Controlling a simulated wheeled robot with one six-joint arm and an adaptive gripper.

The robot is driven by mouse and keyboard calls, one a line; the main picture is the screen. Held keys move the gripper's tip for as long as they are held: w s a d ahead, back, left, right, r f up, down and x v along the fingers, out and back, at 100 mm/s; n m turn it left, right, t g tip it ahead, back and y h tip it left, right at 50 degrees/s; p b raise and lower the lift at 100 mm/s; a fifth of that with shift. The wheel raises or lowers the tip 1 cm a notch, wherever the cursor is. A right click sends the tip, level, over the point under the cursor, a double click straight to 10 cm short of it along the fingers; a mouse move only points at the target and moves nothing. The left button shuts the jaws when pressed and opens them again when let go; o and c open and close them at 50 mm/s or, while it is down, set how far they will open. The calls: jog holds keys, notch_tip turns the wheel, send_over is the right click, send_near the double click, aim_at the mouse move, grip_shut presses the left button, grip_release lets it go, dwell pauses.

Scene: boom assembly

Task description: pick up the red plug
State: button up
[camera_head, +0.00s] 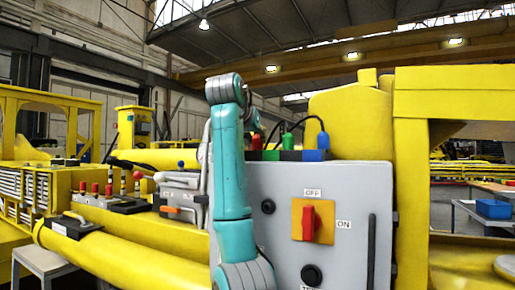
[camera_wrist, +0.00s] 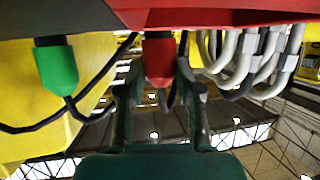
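The red plug (camera_wrist: 158,60) is in the upper middle of the wrist view, against a red block (camera_wrist: 225,18), with a dark cable at it. My gripper (camera_wrist: 160,88) is open, with one finger on each side of the red plug and small gaps showing. I cannot tell whether either finger touches it. In the head view the red plug (camera_head: 256,142) shows just right of my arm, on top of the grey control box. My gripper is mostly hidden there by the arm.
A green plug (camera_wrist: 57,68) with a dark cable is beside the red one. A blue plug (camera_head: 322,140) stands farther right on the grey box (camera_head: 345,190). The box carries a red switch (camera_head: 309,222). Grey hoses (camera_wrist: 245,55) curve close to my gripper.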

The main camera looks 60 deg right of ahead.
grip_shut()
notch_tip(320, 180, up, 10)
dwell(0.6)
